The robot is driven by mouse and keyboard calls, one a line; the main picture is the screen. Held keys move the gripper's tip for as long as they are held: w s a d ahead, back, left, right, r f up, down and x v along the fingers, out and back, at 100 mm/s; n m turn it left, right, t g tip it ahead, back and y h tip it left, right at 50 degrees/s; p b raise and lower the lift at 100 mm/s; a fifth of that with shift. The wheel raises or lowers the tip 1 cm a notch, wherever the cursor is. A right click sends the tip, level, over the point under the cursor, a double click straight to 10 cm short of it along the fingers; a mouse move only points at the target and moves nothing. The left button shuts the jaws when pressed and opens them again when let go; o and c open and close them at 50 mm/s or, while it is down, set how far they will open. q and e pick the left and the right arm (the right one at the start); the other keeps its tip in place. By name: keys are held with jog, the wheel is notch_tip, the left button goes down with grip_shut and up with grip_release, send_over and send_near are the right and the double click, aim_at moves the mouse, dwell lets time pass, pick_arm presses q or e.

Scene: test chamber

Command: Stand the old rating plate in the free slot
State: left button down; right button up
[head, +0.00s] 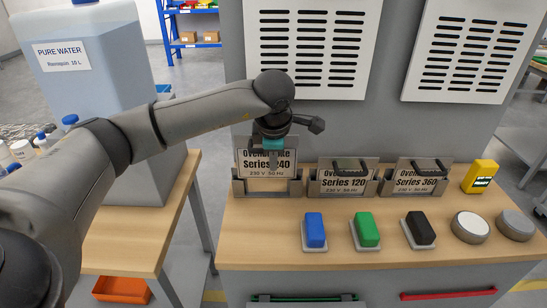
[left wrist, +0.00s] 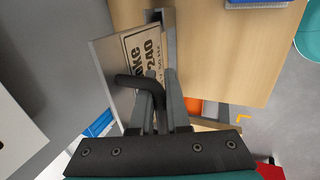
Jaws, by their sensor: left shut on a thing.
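The rating plate marked Series 240 (head: 284,168) is upright at the left-hand slot holder (head: 266,201). It sits higher than the two plates beside it. Its lower edge is near the holder's posts; I cannot tell whether it is inside the slot. My left gripper (head: 273,158) is shut on the plate's dark handle, in front of the plate. In the left wrist view the fingers (left wrist: 162,90) close around the black handle (left wrist: 136,80), and the plate (left wrist: 112,62) is partly hidden behind them. My right gripper is not in view.
Plates marked Series 120 (head: 344,184) and Series 360 (head: 415,185) stand in holders to the right. Blue (head: 315,230), green (head: 367,230) and black (head: 420,229) buttons and two round knobs line the bench front. A yellow device (head: 480,176) stands at the right. A water canister (head: 90,62) is at the left.

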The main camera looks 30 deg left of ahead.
pick_arm(q)
jog(key=shift+f+b, duration=2.15)
jog(key=shift+f, duration=0.7)
jog(key=c, duration=0.8)
grip_release()
jog(key=shift+r, duration=0.1)
jog(key=shift+c, duration=0.2)
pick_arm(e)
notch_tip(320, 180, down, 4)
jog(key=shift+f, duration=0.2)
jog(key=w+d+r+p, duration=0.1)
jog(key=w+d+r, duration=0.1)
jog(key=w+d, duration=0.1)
pick_arm(q)
jog(key=p+v, duration=0.1)
jog(key=v, duration=1.4)
jog(key=shift+s+p, duration=0.15)
jog(key=shift+p, duration=0.25)
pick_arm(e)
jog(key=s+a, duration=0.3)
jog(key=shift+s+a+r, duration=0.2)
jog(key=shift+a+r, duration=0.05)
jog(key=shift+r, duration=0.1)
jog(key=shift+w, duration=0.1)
